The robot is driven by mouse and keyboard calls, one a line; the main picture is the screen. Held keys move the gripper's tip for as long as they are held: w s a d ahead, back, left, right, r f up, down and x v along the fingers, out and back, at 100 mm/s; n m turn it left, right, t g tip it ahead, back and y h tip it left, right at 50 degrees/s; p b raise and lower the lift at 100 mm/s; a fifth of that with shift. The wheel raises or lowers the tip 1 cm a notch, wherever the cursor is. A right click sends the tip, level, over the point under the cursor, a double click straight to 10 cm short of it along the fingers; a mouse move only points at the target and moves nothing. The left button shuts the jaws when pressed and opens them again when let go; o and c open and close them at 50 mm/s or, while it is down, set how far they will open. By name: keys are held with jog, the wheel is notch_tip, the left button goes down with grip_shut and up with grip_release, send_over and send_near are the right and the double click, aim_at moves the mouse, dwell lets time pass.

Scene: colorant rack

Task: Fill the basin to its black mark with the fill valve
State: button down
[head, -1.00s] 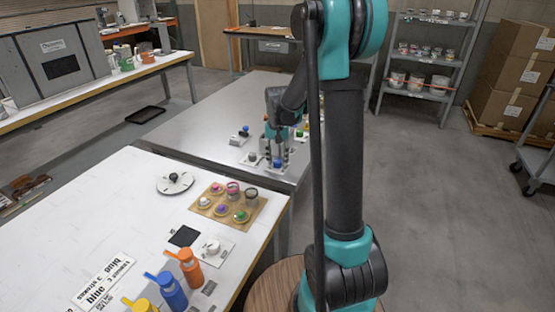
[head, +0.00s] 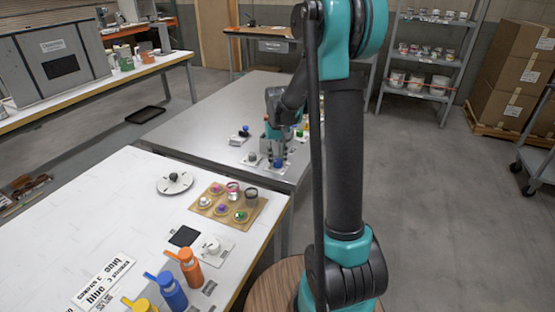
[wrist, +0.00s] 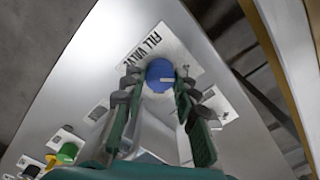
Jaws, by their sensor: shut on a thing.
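The fill valve's blue knob (wrist: 159,76) sits on a white plate lettered FILL VALVE (wrist: 150,45) in the wrist view. My gripper (wrist: 158,82) is shut on this knob from above, with a finger on each side of it. In the head view my gripper (head: 278,158) is low over the metal table, at its near edge, and the blue knob (head: 278,164) shows just under it. The basin and its black mark cannot be made out; my arm covers part of that area.
The metal table (head: 200,115) holds a grey knob (head: 252,157) and another blue knob (head: 245,129). Green and yellow knobs (wrist: 68,150) show in the wrist view. The white table (head: 110,200) in front carries orange and blue bottles (head: 190,265) and a wooden tray (head: 257,207).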

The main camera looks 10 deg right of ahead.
aim_at(278, 161)
jog(key=c, duration=1.2)
grip_release()
notch_tip(278, 161, up, 12)
jog(key=shift+r, duration=0.1)
jog(key=shift+s, duration=0.1)
jog(key=s+d+f+t, duration=0.1)
jog(key=s+f, duration=0.3)
jog(key=s, duration=0.4)
jog(key=s+d+f+t, duration=0.1)
jog(key=s+f, duration=0.4)
jog(key=s, duration=0.3)
jog(key=s+d+f+t, duration=0.2)
jog(key=s+f, duration=0.2)
jog(key=s, duration=0.5)
jog(key=shift+d+f, duration=0.1)
jog(key=shift+f, duration=0.05)
